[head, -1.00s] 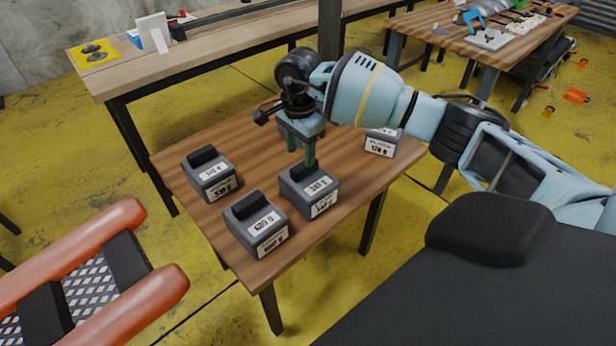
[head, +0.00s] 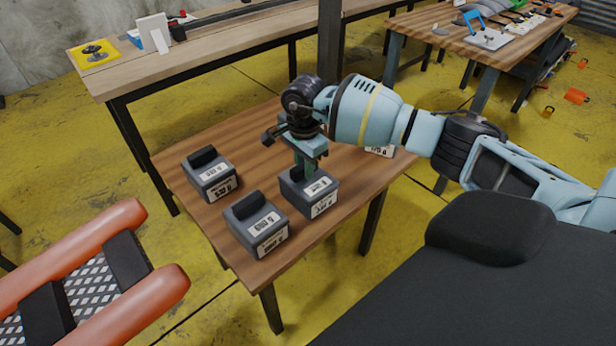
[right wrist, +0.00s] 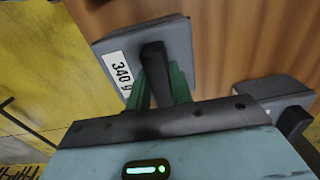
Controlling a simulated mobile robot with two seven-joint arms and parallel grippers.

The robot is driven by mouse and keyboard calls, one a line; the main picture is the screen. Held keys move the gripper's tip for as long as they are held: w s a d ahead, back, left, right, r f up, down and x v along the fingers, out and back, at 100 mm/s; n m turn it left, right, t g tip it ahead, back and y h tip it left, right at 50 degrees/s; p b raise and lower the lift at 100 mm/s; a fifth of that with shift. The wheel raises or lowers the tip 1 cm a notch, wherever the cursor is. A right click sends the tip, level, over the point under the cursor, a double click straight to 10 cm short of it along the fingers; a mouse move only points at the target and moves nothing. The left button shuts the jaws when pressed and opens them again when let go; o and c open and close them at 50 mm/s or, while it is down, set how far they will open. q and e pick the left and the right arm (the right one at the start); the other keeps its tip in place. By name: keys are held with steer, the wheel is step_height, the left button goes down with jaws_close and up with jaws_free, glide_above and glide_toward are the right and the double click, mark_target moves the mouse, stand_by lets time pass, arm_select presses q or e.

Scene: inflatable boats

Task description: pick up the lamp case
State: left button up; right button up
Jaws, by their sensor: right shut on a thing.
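Several small grey cases with black top handles and white weight labels stand on a wooden table. None is plainly marked as a lamp case. My right gripper (head: 304,172) points down and is shut on the handle of the middle-right case (head: 320,201). The right wrist view shows this case (right wrist: 183,45) with a "340 g" label and its black handle (right wrist: 154,62) between my green fingers (right wrist: 162,85). The case appears to rest on the table. My left gripper is out of view.
One grey case (head: 258,224) stands close in front and another (head: 210,175) to the left.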

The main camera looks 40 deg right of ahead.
steer(key=shift+r, duration=0.15)
jaws_close()
steer(key=shift+w+r, duration=0.1)
steer(key=shift+r, duration=0.2)
step_height(320, 180, up, 9)
steer(key=shift+r, duration=0.15)
